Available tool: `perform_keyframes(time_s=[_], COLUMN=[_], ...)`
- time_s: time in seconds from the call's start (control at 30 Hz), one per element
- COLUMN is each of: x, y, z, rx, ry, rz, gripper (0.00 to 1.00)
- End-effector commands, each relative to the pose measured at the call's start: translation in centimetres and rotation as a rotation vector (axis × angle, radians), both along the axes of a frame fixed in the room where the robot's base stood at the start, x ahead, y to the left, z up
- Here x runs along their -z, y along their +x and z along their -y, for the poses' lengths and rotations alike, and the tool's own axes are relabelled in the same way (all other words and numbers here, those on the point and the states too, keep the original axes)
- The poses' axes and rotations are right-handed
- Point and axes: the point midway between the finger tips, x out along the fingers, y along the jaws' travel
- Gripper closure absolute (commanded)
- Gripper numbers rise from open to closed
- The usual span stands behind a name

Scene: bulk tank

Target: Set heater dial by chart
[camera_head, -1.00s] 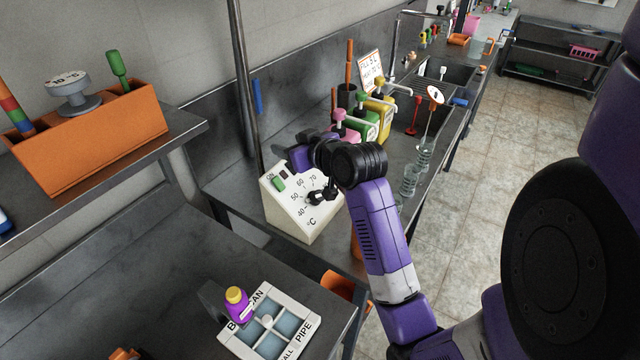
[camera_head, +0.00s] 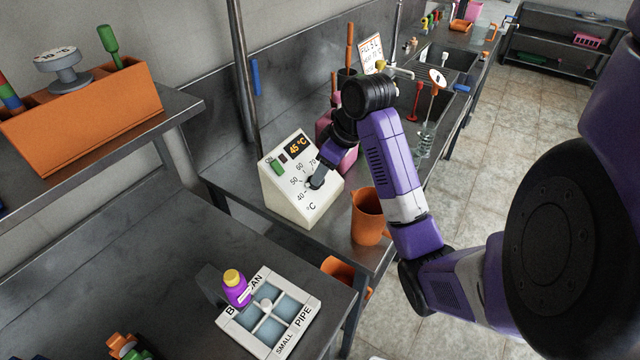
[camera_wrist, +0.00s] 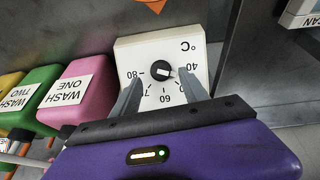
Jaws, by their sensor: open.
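The white heater box (camera_head: 290,205) stands on the steel bench with its sloped dial face toward me. Its display (camera_head: 298,144) reads 45 °C in orange. A green ON switch (camera_head: 277,167) sits at the upper left of the face. In the wrist view, the black heater dial (camera_wrist: 160,69) appears upside down, its white mark pointing right, between 40 and a numeral hidden by a finger. My gripper (camera_wrist: 162,92) is open, its fingers either side of the dial, apparently without gripping it. The chart (camera_head: 372,52) stands farther back, partly hidden; its heating line is too small to read surely.
An orange jug (camera_head: 368,218) stands right of the heater. Pink (camera_wrist: 82,88) and green (camera_wrist: 38,92) wash bottles stand beside it. A compartment tray (camera_head: 312,303) with a purple bottle (camera_head: 237,288) lies on the near table. A vertical pole (camera_head: 242,75) rises behind.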

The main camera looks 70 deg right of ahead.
Motion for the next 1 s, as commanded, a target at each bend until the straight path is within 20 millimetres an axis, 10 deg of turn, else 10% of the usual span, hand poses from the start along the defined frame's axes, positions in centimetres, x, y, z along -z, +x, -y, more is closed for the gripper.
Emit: perform_keyframes(time_s=[0.7, 1.0], x=[3.9, 3.9], y=[1.6, 1.6], z=[0.6, 0.6], rx=[0.000, 0.001], ry=[0.000, 0.000], rz=[0.001, 0.002], gripper=[0.48, 1.00])
